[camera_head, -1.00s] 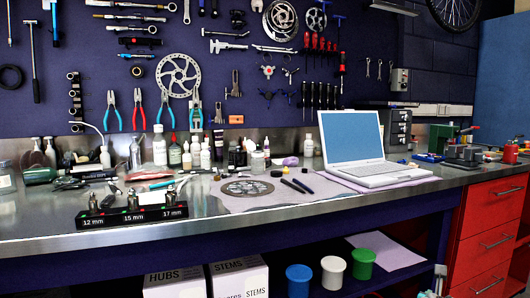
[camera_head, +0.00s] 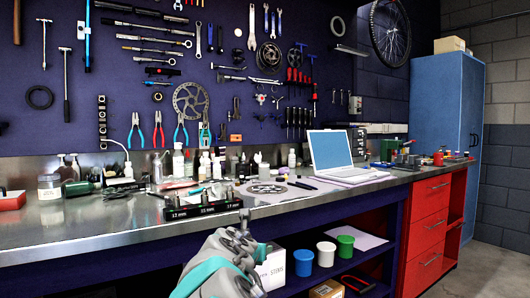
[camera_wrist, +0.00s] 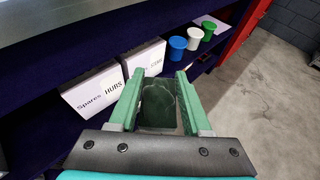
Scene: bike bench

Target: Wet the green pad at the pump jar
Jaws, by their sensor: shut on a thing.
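My gripper (camera_head: 243,222) is in front of the bench's front edge, below the black socket rack. In the wrist view my gripper (camera_wrist: 160,95) has its green jaws on either side of a dark green, see-through-looking square, which I take to be the green pad (camera_wrist: 158,104). The pad is hard to make out in the head view. Pump-topped bottles (camera_head: 62,164) stand at the back left of the bench, and a lidded glass jar (camera_head: 49,187) stands in front of them. I cannot tell for sure which is the pump jar. My gripper is well to their right.
The socket rack (camera_head: 202,208) sits at the bench's front edge. A laptop (camera_head: 332,152) stands on the right. Below, a shelf holds white boxes (camera_wrist: 97,88) and white, blue and green tubs (camera_head: 345,247). A red tray (camera_head: 12,200) is far left. Floor (camera_wrist: 262,75) is clear at right.

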